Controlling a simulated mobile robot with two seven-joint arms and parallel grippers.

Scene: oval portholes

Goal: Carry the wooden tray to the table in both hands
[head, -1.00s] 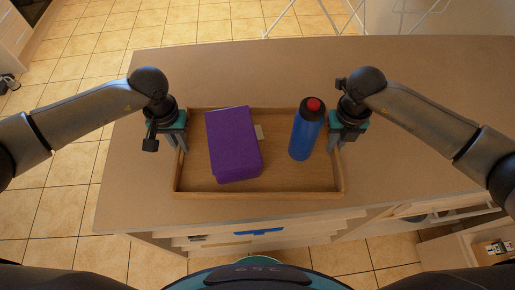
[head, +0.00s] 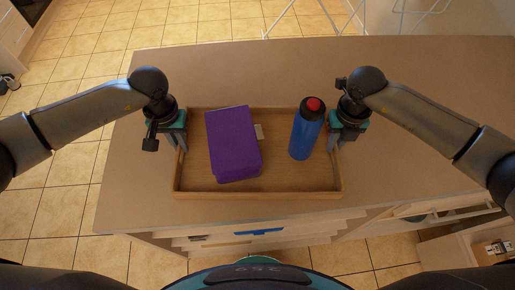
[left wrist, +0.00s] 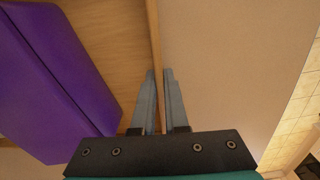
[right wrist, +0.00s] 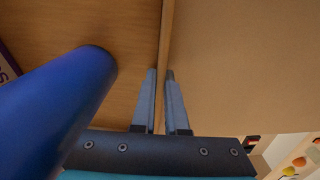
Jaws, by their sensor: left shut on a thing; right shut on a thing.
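The wooden tray (head: 258,194) sits on a tan counter top, close to its front edge. It carries a purple box (head: 233,145) left of its middle and a blue bottle (head: 306,135) with a red cap, upright near its right side. My left gripper (head: 182,148) is shut on the tray's left wall, which runs between its fingers in the left wrist view (left wrist: 158,75). My right gripper (head: 334,145) is shut on the tray's right wall, also between its fingers in the right wrist view (right wrist: 163,75).
The counter top (head: 420,110) is bare to the right of the tray and behind it. Drawers are below the front edge, one with a blue item (head: 258,232). White wire legs (head: 295,18) stand beyond the counter on the tiled floor.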

